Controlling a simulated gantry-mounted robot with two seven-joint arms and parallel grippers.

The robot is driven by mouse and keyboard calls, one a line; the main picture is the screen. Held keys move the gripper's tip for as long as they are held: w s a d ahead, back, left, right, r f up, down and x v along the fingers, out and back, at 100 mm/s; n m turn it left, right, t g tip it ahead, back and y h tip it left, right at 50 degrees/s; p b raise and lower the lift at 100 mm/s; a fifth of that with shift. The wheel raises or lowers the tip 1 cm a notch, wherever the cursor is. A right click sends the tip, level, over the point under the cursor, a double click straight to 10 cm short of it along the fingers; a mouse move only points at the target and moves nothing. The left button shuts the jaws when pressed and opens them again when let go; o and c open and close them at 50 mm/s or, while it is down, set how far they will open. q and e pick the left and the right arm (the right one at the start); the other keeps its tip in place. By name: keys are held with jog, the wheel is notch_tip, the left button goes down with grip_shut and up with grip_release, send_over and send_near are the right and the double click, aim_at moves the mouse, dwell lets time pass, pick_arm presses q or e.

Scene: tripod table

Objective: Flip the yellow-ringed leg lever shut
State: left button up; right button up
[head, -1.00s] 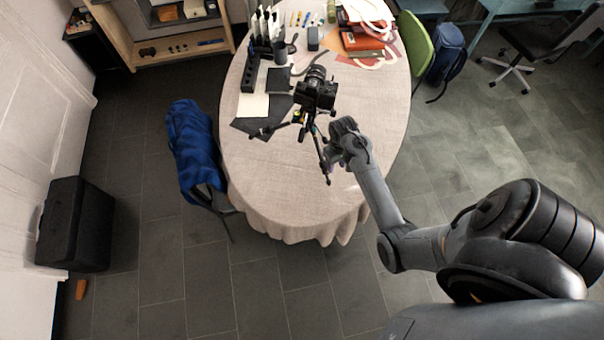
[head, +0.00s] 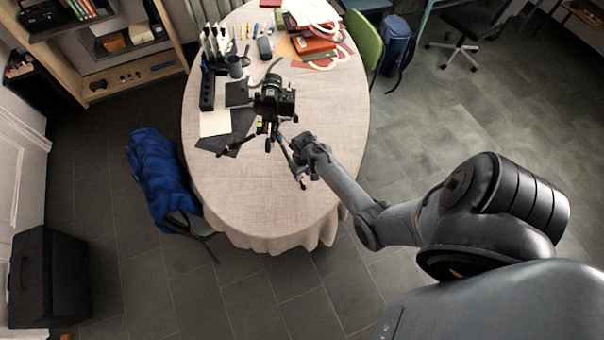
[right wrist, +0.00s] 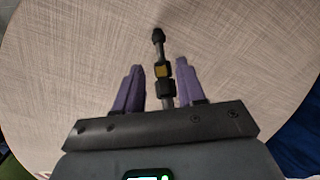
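A black camera (head: 273,98) stands on a small tripod (head: 270,128) with splayed legs on the table. In the head view my right gripper (head: 301,152) is beside the front right leg. My left gripper is not in view.
The oval table (head: 230,190) has a beige cloth and is clear at its front. Dark sheets (head: 236,128), a pen rack (head: 208,90) and red boxes (head: 314,46) lie farther back. A chair with a blue jacket (head: 158,175) stands at the left.

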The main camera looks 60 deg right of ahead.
jog(key=shift+f, duration=0.15)
grip_shut()
dwell(0.4)
